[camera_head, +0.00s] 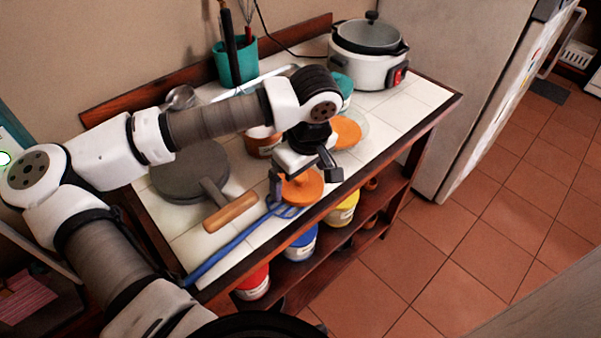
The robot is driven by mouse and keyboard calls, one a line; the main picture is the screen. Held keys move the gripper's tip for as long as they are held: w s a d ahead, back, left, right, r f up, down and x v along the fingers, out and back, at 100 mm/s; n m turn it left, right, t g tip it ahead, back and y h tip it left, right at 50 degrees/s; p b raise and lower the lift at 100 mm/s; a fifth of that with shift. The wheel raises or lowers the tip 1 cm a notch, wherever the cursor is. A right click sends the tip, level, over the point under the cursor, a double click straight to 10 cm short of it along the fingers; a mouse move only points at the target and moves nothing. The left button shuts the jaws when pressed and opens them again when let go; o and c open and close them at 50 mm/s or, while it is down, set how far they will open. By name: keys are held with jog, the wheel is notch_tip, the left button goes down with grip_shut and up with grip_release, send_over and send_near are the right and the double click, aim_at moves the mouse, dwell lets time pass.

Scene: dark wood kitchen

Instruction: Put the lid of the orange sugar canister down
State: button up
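A round orange lid (302,190) shows just under my gripper, near the front edge of the tiled table top. My gripper (303,181) points down over it, with its dark fingers spread apart to either side. The fingers look open, but whether they touch the lid's rim is hard to see. A brown-orange canister (262,142) stands behind and left of my gripper, partly hidden by my arm. Which canister the lid belongs to is not clear from this view. Another orange round item (346,132) lies on a pale dish farther back.
A blue utensil (232,248) lies along the front edge, touching or near the lid. A grey pan (190,170) with a wooden handle is at left. A rice cooker (368,60) and teal utensil holder (236,65) stand behind. Colored canisters (300,243) fill the shelf below.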

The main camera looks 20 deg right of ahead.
aim_at(307, 188)
jog(key=shift+r+p, duration=0.5)
jog(key=shift+p, duration=0.05)
notch_tip(307, 188, up, 11)
jog(key=s+b, duration=0.1)
jog(key=shift+s+d+r+b, duration=0.2)
jog(key=shift+s+d+b, duration=0.1)
jog(key=shift+s+b, duration=0.1)
